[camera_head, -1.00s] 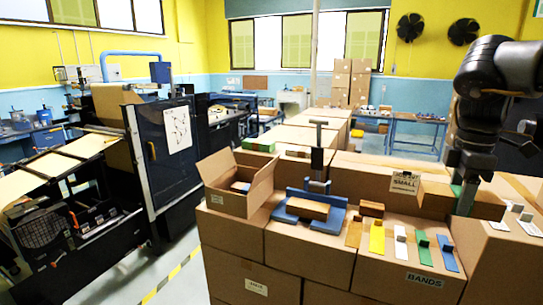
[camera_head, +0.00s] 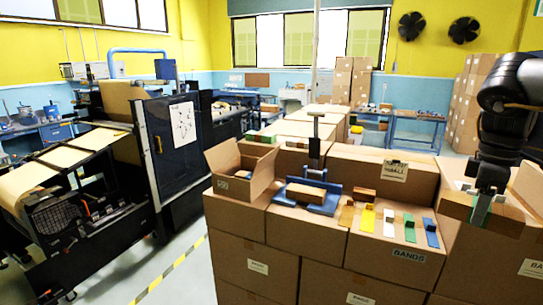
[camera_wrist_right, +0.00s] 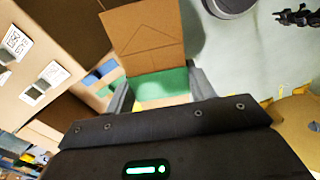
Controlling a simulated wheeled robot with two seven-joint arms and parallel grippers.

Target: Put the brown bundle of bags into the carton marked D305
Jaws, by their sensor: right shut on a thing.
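My right gripper (camera_head: 487,203) is shut on a brown bundle (camera_head: 510,215) with a green band around it, held up at the right of the head view. In the right wrist view the brown bundle (camera_wrist_right: 140,40) and its green band (camera_wrist_right: 160,85) show between the two fingers. An open carton (camera_head: 228,187) with flaps up stands left of the blue fixture; its small label is too small to read, so I cannot tell whether it is D305. Another brown bundle (camera_head: 306,194) lies on the blue fixture (camera_head: 286,200). My left gripper is not in view.
Coloured angled strips, among them yellow (camera_head: 366,218) and blue (camera_head: 431,234), lie on the box marked BANDS (camera_head: 400,270), with a small brown block (camera_head: 364,194) behind. A closed box (camera_head: 350,170) stands behind the blue fixture. A machine (camera_head: 170,150) is at left.

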